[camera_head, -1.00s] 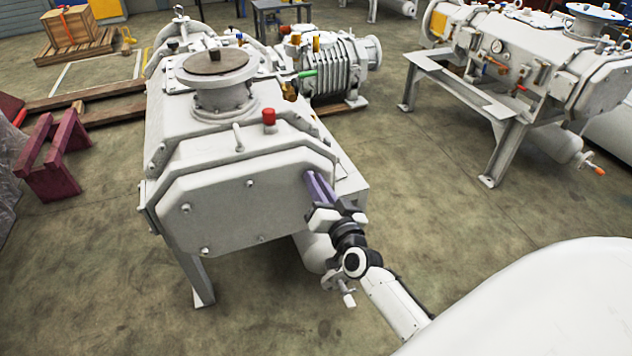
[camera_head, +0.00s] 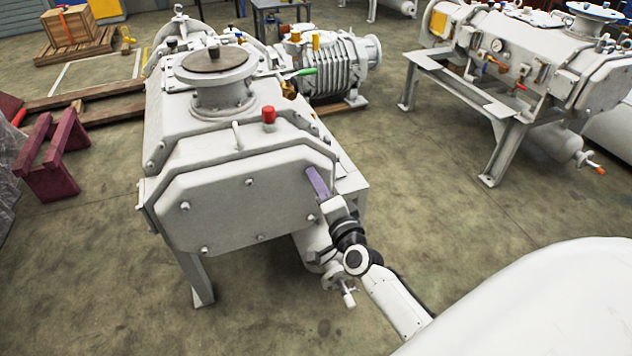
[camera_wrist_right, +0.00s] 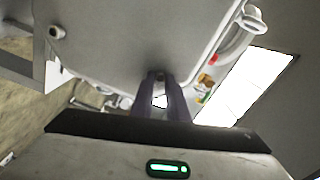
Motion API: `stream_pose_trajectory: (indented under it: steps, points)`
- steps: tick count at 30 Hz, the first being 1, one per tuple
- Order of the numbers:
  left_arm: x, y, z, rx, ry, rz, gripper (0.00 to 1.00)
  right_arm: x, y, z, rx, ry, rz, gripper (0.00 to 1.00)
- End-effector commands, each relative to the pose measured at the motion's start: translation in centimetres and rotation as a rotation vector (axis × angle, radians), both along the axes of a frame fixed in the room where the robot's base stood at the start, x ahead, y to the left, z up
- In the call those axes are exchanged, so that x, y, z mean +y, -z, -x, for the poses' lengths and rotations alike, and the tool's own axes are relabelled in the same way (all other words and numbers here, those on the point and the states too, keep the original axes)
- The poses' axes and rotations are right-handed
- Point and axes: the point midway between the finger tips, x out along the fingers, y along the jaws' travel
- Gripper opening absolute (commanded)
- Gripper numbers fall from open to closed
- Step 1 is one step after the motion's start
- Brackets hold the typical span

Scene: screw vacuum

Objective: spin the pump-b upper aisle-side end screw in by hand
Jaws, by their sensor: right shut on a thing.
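The pump's pale grey end plate (camera_head: 225,215) faces me in the head view. Small screw heads (camera_head: 250,182) show on it. My right gripper (camera_head: 314,175) is at the plate's upper right corner, its purple fingers pointing at the plate. In the right wrist view, the gripper (camera_wrist_right: 160,76) has its fingertips close together against the edge of the end plate (camera_wrist_right: 140,35). It is shut on the end screw, which the fingers hide. How far in the screw sits cannot be seen. My left gripper is not in view.
A red-capped fitting (camera_head: 268,115) and a flanged port (camera_head: 217,62) stand on top of the pump. A valve handle (camera_head: 348,296) is below my right wrist. A second pump unit (camera_head: 530,60) stands at the right, with open floor (camera_head: 420,200) between.

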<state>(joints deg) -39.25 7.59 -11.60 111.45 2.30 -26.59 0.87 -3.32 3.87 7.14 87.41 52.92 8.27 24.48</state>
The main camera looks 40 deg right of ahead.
Motion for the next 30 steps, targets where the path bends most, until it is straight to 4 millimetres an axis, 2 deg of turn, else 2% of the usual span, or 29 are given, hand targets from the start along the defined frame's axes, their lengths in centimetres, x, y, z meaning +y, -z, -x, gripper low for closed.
stream_pose_trajectory:
  steps: [18, 19, 21, 22, 30]
  points:
    - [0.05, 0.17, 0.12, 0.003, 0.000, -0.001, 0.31, 0.04, 0.28, 0.15, -0.004, 0.000, -0.039, 0.00]
    - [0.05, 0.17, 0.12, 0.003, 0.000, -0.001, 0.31, 0.04, 0.29, 0.15, -0.004, 0.000, -0.039, 0.19]
    - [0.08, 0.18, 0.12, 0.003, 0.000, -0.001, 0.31, 0.04, 0.28, 0.14, -0.004, 0.000, -0.039, 0.31]
    - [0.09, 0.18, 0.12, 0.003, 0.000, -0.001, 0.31, 0.04, 0.25, 0.13, -0.004, 0.000, -0.039, 0.33]
    - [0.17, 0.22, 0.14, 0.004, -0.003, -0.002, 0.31, 0.03, 0.13, 0.12, -0.007, 0.000, -0.037, 0.33]
